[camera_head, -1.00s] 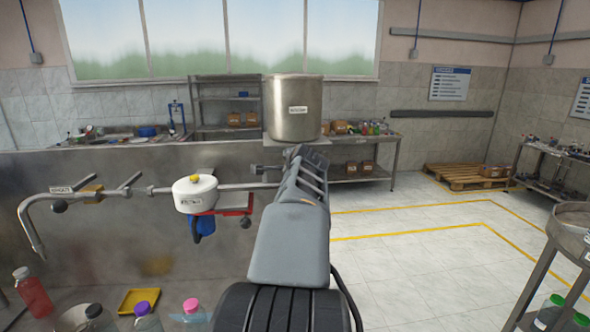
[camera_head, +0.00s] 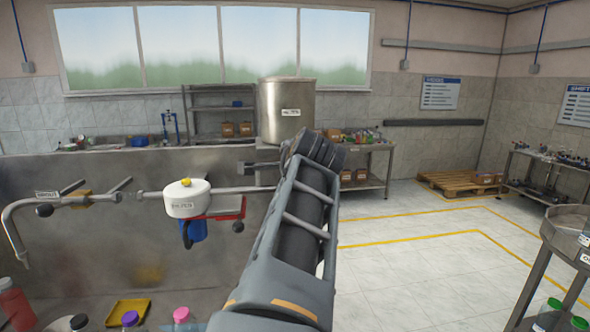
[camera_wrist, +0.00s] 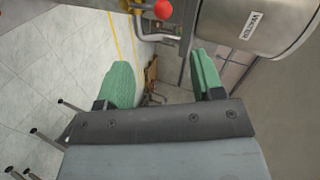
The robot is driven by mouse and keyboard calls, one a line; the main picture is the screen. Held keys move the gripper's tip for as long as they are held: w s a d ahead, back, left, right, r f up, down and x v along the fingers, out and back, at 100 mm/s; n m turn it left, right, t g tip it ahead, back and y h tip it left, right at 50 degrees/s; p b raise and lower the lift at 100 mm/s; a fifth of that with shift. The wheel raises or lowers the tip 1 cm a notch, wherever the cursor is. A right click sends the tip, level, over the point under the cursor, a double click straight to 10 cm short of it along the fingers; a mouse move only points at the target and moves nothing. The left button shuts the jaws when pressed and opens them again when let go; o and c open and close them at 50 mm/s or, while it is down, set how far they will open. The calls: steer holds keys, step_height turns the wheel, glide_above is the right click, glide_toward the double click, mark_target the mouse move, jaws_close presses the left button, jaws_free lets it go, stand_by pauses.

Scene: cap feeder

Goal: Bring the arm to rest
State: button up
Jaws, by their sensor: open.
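My gripper (camera_wrist: 162,84) shows in the wrist view with its two green fingers spread apart and nothing between them. The floor and a pallet lie far behind the gap. A steel tank (camera_wrist: 262,25) stands close by at the upper right of that view, with a red knob (camera_wrist: 163,9) to its left. In the head view my arm rises from the bottom centre and leans up to the right, in front of the steel tank (camera_head: 286,110). My fingers are not visible in the head view.
A steel wall carries a pipe with a white pot (camera_head: 188,198), a blue part and a bent spout (camera_head: 14,228) at left. Capped bottles (camera_head: 184,316) and a yellow tray (camera_head: 128,311) sit at the lower left. A metal stand (camera_head: 565,240) is at right. Floor between is clear.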

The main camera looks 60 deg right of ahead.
stand_by(0.5)
steer(key=w+a+m+t, duration=0.5)
steer(key=w+m, duration=0.6)
steer(key=m, duration=0.1)
steer(key=w+a+f+m+g, duration=0.15)
steer(key=f+m, duration=0.25)
steer(key=m, duration=0.4)
steer(key=w+a+f+m, duration=0.25)
steer(key=f+m, duration=0.25)
steer(key=m, duration=0.3)
steer(key=s+a+f+m+g+y, duration=0.3)
steer(key=a+f+m+g+y, duration=0.2)
steer(key=a+f+m, duration=0.85)
steer(key=s+a+f+m+g+y, duration=0.2)
steer(key=s+a+f+m+y, duration=0.3)
steer(key=a, duration=0.5)
steer(key=shift+s+f+g, duration=0.35)
steer(key=shift+s+f, duration=0.3)
